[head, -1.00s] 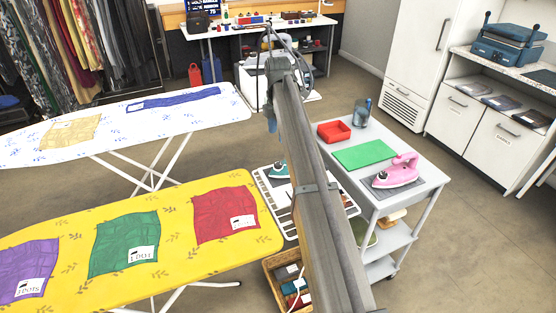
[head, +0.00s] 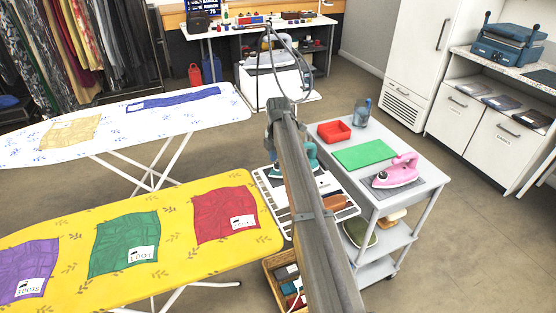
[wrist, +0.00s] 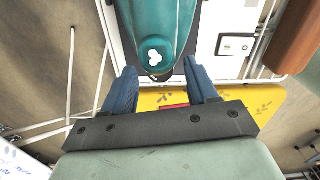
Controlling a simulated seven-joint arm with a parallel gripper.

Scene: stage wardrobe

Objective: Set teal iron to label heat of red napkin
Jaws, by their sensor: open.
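The teal iron (head: 276,172) stands on a white rack beside the yellow board, partly hidden by my arm. In the wrist view the teal iron (wrist: 158,25) lies just beyond the fingertips, with a white three-lobed mark on its top. The red napkin (head: 224,208) lies crumpled on the yellow ironing board (head: 200,272). Its white label (head: 243,221) is too small to read. In the wrist view a bit of red shows between the fingers, over yellow cloth.
A green napkin (head: 122,240) and a purple napkin (head: 28,268) share the yellow board. A grey trolley (head: 432,188) at right holds a pink iron (head: 396,170), a green cloth (head: 365,155) and a red tray (head: 334,131). A basket (head: 283,290) stands below the rack.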

